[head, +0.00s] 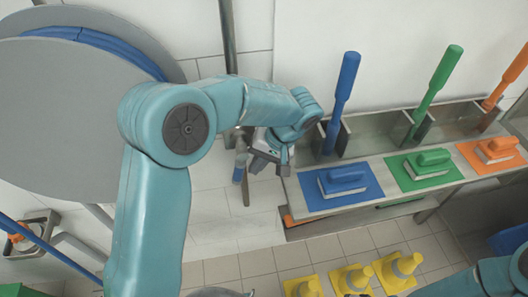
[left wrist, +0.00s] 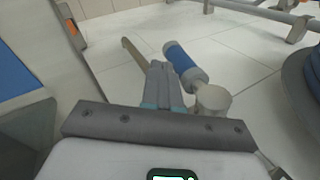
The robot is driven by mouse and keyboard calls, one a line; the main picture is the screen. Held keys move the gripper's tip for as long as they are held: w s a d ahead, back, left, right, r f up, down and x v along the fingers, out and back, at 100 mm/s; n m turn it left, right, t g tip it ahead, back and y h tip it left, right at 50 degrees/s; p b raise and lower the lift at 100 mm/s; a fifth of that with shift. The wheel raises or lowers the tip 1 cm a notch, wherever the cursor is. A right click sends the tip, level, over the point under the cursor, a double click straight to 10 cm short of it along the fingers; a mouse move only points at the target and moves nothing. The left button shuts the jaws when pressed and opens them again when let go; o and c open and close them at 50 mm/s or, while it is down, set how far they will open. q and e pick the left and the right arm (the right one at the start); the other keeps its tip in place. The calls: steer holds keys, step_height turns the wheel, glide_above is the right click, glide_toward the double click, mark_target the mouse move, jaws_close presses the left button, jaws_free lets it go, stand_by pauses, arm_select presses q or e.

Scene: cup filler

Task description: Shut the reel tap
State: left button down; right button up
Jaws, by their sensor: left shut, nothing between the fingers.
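The reel tap shows in the left wrist view as a blue handle (left wrist: 181,59) with grey ends, beside a pale round fitting (left wrist: 213,99). In the head view the tap's blue handle (head: 240,166) is small, in front of the wall pipe (head: 228,38). My left gripper (head: 258,163) is just right of the handle in the head view. In the left wrist view its fingers (left wrist: 161,80) are shut together, empty, just left of the handle. Whether they touch it I cannot tell. My right gripper is not in view.
The big grey hose reel (head: 60,120) with blue hose stands at the left. A metal shelf (head: 300,207) at the right holds blue, green and orange brushes on mats. The tiled floor left of the shelf is clear.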

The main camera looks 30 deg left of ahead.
arm_select(q)
steer(key=shift+x, duration=1.05)
steer(key=shift+w+a+f, duration=0.1)
steer(key=shift+w+a, duration=0.05)
steer(key=shift+a, duration=0.05)
steer(key=shift+y, duration=0.3)
